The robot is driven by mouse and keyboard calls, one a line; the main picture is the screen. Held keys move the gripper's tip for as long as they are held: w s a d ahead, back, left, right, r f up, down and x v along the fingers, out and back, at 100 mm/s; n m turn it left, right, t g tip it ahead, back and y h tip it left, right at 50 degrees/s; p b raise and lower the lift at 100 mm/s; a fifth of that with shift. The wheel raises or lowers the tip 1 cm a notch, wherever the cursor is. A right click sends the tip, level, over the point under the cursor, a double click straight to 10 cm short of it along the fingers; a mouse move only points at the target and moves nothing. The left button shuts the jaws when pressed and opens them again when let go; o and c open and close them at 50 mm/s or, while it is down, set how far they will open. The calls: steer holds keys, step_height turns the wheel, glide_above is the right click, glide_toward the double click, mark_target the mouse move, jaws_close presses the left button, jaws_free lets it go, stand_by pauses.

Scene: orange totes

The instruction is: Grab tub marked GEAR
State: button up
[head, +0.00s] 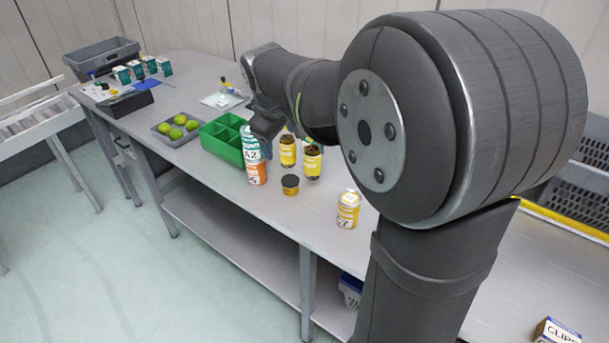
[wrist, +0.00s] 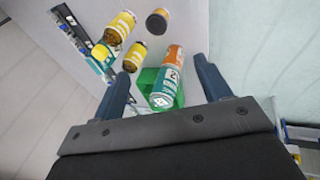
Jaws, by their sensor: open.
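No label reading GEAR is legible in either view. A small yellow tub with a dark lid (head: 290,185) stands on the bench in front of the yellow-labelled jars; it also shows at the top of the wrist view (wrist: 158,21). Two jars with yellow labels (head: 288,151) (head: 312,162) stand behind it, and a pale yellow can (head: 348,209) stands to its right.
A green divided tray (head: 222,139) is just left of the cans. A grey tray of green fruit (head: 177,128) is farther left. A box marked CLIPS (head: 556,332) is at lower right. My arm covers much of the bench's right part.

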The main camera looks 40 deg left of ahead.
steer(key=w+a+f+m+g+h, duration=0.1)
steer(key=w+a+f+g+h, duration=0.1)
steer(key=w+a+f+g, duration=0.45)
steer(key=t, duration=0.3)
glide_above(291, 180)
steer(key=f, duration=1)
steer(key=shift+s+a+f, duration=0.1)
steer(key=shift+s+a, duration=0.05)
steer(key=shift+s, duration=0.2)
steer(key=shift+w+f, duration=0.2)
steer(key=shift+f, duration=1.15)
steer(key=shift+w+f, duration=0.15)
steer(key=shift+f, duration=1.2)
steer(key=c, duration=1)
steer(key=shift+o, duration=0.2)
steer(key=shift+r, duration=0.1)
